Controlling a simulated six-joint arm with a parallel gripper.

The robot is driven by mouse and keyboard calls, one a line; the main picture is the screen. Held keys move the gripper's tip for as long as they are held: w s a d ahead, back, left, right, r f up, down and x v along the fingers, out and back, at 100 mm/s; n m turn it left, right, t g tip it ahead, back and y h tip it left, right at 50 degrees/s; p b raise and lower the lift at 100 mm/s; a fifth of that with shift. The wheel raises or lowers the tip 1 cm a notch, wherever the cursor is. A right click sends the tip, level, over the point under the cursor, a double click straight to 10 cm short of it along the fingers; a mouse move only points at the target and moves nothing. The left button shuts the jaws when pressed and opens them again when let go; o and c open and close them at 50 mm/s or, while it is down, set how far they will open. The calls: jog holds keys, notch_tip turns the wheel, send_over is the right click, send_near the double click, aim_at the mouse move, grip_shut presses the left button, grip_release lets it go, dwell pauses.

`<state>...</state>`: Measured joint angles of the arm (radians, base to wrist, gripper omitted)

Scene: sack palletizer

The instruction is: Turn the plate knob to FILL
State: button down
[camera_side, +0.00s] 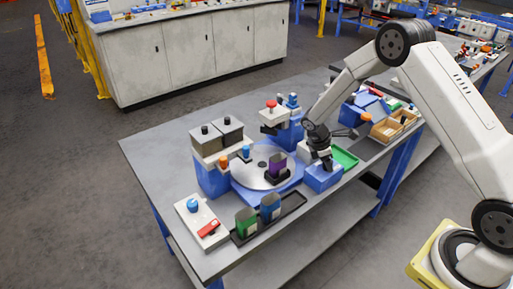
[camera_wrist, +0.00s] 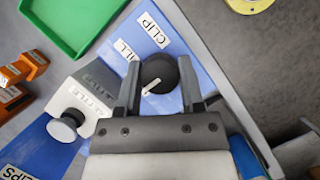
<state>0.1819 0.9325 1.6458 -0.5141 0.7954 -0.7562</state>
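The black plate knob (camera_wrist: 160,72) sits on the blue box (camera_wrist: 180,45) in the wrist view. Its white pointer is aimed toward the lower left of the picture. A partly covered label ending in "ILL" (camera_wrist: 126,50) lies up and left of the knob, and a "CLIP" label (camera_wrist: 152,30) lies above it. My gripper (camera_wrist: 160,66) has one finger on each side of the knob, close against it. I cannot tell whether the fingers press on it. In the side view my gripper (camera_side: 321,163) is low over the blue box (camera_side: 322,179), hiding the knob.
A green tray (camera_wrist: 72,22) and a white block with a round knob (camera_wrist: 68,126) are near the box. In the side view, a round grey plate (camera_side: 250,175) carries a purple sack (camera_side: 277,166). A black tray (camera_side: 290,202) holds green and blue sacks.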

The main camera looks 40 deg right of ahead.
aim_at(319, 163)
jog(key=shift+m, duration=0.3)
jog(key=m, duration=0.2)
jog(key=m+g+y, duration=0.1)
jog(key=m, duration=0.2)
jog(key=shift+w+y, duration=0.1)
jog(key=shift+y, duration=0.2)
jog(key=m+y, duration=0.1)
jog(key=m, duration=0.2)
jog(key=m+y, duration=0.1)
jog(key=m, duration=0.2)
jog(key=shift+d+g, duration=0.1)
jog(key=shift+g, duration=0.3)
jog(key=shift+y, duration=0.3)
jog(key=shift+c, duration=1.1)
grip_release()
jog(key=shift+r, duration=0.1)
jog(key=v, duration=0.7)
jog(key=shift+w+r, duration=0.2)
jog(key=shift+r, duration=0.1)
